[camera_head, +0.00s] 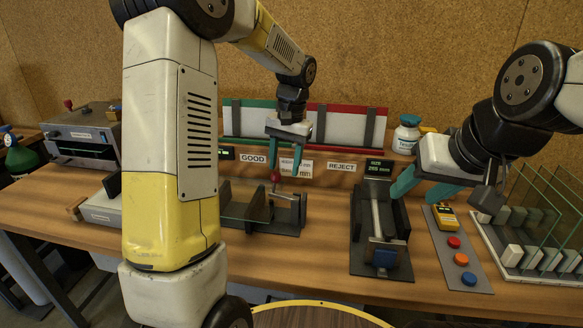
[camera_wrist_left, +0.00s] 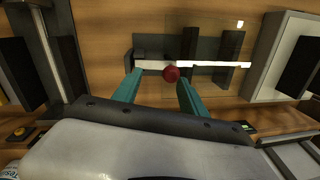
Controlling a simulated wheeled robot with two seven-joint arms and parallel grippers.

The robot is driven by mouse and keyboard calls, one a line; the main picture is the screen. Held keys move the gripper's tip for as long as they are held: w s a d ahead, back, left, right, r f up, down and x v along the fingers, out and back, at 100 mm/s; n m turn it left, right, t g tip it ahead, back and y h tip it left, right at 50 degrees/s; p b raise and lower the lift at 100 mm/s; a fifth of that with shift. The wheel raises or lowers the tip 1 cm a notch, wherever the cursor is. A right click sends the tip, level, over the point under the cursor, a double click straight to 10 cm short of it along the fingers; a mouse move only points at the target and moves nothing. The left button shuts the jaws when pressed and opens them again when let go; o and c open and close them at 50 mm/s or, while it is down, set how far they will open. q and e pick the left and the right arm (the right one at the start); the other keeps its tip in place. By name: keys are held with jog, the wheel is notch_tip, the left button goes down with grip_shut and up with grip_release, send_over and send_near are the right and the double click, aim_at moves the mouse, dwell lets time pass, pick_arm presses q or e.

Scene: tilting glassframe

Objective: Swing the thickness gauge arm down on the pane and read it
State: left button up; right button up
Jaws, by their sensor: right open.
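A pale bar (camera_wrist_left: 207,64) runs behind the knob. The clear glass pane (camera_head: 243,207) stands in the dark fixture (camera_head: 262,228) and is faint in the left wrist view (camera_wrist_left: 205,45). Whether the arm touches the pane I cannot tell. A small white panel (camera_head: 295,167) ending in "mm" is partly hidden by a finger. My right gripper (camera_head: 424,188) is open and empty.
A size fixture (camera_head: 378,260) with a display (camera_head: 378,168) stands right of the gauge. Further right are a button panel (camera_head: 460,262) and a rack (camera_head: 532,268) of panes. GOOD (camera_head: 252,158) and REJECT (camera_head: 341,166) signs stand behind. The table front is clear.

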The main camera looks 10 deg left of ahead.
pick_arm(q)
jog(key=shift+d+r, duration=0.15)
jog(key=shift+r, duration=0.9)
jog(key=shift+d+r, duration=0.1)
jog(key=shift+r, duration=0.9)
